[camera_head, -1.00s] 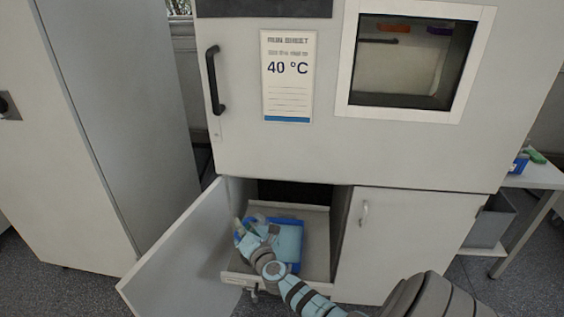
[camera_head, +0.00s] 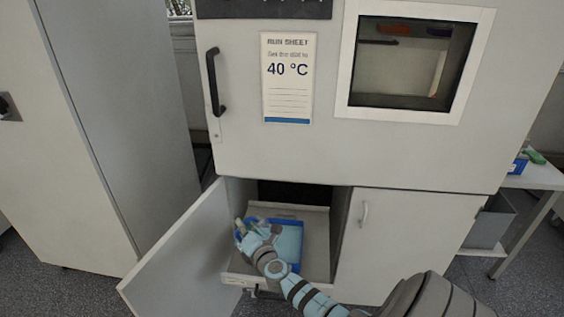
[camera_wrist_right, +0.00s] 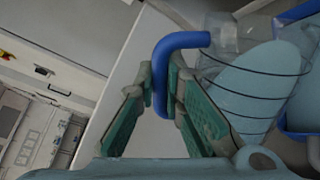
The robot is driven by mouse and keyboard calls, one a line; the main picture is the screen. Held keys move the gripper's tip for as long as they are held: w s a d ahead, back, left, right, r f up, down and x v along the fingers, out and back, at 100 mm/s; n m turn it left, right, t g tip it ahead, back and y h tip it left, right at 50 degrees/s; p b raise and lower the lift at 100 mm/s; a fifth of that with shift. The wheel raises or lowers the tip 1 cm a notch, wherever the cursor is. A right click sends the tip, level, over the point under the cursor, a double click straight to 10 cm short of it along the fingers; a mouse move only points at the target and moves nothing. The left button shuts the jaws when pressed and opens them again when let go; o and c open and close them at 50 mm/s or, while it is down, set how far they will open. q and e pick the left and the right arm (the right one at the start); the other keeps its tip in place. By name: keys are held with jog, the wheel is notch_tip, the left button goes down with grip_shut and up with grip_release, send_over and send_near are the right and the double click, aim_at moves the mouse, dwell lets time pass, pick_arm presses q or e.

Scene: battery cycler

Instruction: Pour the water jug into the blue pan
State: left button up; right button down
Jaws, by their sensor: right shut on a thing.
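The blue pan (camera_head: 297,266) sits on the pull-out tray in the open lower cabinet, with a pale blue surface like water inside. Parts of its blue rim show at the right of the right wrist view (camera_wrist_right: 297,12). My right gripper (camera_head: 247,233) is over the pan's left side, shut on the blue handle (camera_wrist_right: 181,41) of the clear water jug (camera_wrist_right: 228,38). The jug has dark ring lines and overlaps the pan in the wrist view. It looks tilted; whether water is leaving it is unclear. In the head view the jug is small and partly hidden by my gripper. My left gripper is out of view.
The left cabinet door (camera_head: 180,250) stands open beside the tray (camera_head: 316,250). The right door (camera_head: 410,240) is shut. Above is a chamber with a window, a black handle (camera_head: 215,80) and a 40 °C run sheet (camera_head: 288,95). A side table (camera_head: 540,176) stands at right.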

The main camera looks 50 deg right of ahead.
jog(key=shift+d+f, duration=0.2)
dwell(1.1)
